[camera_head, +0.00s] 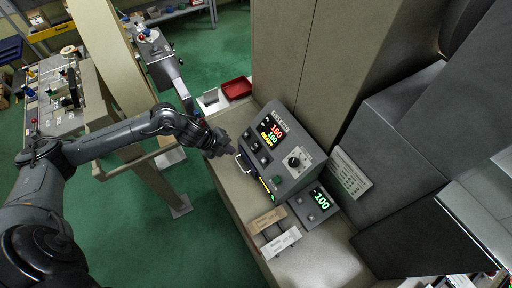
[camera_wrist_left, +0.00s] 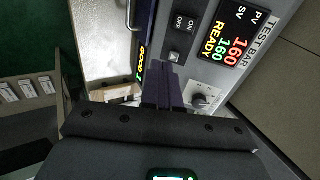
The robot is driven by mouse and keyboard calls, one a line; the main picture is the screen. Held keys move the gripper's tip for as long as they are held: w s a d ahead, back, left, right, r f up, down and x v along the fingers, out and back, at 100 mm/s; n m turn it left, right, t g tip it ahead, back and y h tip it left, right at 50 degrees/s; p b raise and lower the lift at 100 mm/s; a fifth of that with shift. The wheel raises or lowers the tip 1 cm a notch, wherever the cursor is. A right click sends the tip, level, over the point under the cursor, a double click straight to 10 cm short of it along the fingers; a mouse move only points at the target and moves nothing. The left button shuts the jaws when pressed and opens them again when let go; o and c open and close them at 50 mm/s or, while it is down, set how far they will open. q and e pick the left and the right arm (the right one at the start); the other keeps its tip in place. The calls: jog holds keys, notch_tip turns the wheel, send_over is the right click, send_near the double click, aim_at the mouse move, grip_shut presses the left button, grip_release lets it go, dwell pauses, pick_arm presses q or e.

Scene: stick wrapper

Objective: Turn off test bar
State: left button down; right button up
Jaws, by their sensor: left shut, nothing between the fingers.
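The test bar control box (camera_head: 287,146), a grey unit labelled TEST BAR, stands on the bench. Its display (camera_head: 270,134) reads 160, 160 and READY; the display also shows in the left wrist view (camera_wrist_left: 228,38). A dark switch (camera_wrist_left: 174,56) sits beside the ON and OFF labels. A round knob (camera_head: 295,161) is on the same panel. My left gripper (camera_head: 228,150) is at the left edge of the box, by its handle. In the left wrist view its shut, empty fingers (camera_wrist_left: 164,70) overlap the panel just below the switch; contact cannot be told. My right gripper is out of view.
A smaller unit (camera_head: 314,203) reading 100 stands beside the box. Two small boxes, one brown (camera_head: 267,220) and one white (camera_head: 281,243), lie on the bench in front. A red tray (camera_head: 236,88) is behind. A tall cabinet (camera_head: 335,60) rises at the back.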

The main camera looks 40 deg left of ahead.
aim_at(253, 149)
pick_arm(q)
jog(key=shift+w+a+r+t, duration=0.15)
jog(key=shift+w+a+r, duration=0.2)
jog(key=shift+w+r, duration=0.2)
jog(key=shift+w+a+r+t, duration=0.15)
jog(key=shift+w+a+r, duration=0.25)
jog(key=shift+r, duration=0.25)
jog(key=p+x, duration=0.1)
jog(key=x, duration=1.3)
jog(key=shift+a+f, duration=0.1)
